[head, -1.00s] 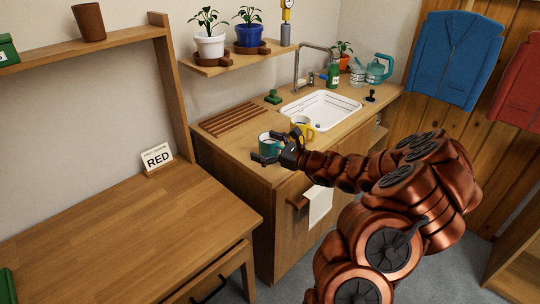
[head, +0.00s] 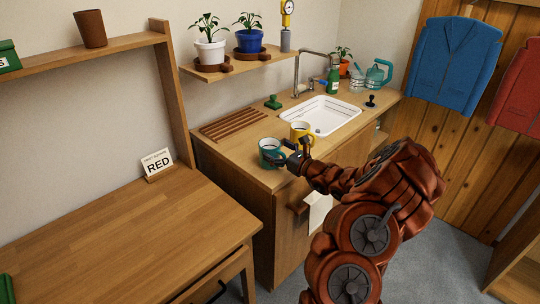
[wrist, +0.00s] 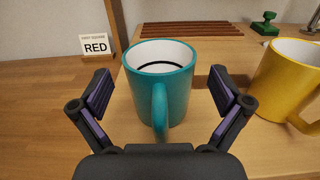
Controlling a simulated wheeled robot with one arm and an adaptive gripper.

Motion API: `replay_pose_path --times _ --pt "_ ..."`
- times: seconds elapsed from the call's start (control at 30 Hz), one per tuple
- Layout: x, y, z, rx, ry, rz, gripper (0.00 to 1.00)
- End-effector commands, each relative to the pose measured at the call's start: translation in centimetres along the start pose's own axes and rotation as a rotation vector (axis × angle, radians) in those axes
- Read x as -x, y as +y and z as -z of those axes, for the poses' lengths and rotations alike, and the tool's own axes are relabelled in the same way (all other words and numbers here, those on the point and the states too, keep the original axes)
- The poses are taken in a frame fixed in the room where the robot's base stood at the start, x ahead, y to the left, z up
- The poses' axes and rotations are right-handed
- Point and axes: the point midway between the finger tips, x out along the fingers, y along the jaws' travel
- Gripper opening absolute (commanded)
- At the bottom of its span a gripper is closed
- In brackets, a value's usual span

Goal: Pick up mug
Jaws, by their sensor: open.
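A teal mug (head: 268,152) with a white inside stands upright on the wooden sink counter near its front left corner. In the wrist view the teal mug (wrist: 162,85) is centred, its handle toward me. A yellow mug (head: 301,132) stands just behind and to the right of it, and also shows at the right of the wrist view (wrist: 288,80). My gripper (head: 288,153) is open at the teal mug. In the wrist view its two fingers (wrist: 163,98) are spread, one on each side of the mug, with gaps between the pads and the mug.
A white sink (head: 320,115) with a tap lies beyond the mugs. A slatted wooden rack (head: 232,123) lies behind the teal mug. A green stamp-like object (head: 273,102) stands by the wall. A "RED" sign (head: 157,164) stands on the mostly bare desk (head: 130,230) at left.

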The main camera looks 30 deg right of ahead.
Motion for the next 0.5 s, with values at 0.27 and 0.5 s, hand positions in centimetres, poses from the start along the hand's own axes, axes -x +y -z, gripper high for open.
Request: replay_pose_path --times 0.27,0.5 --pt "-1.7 0.1 -0.1 0.001 -0.002 -0.001 1.00" --pt "-1.7 0.0 -0.1 0.001 -0.002 -0.001 0.92"
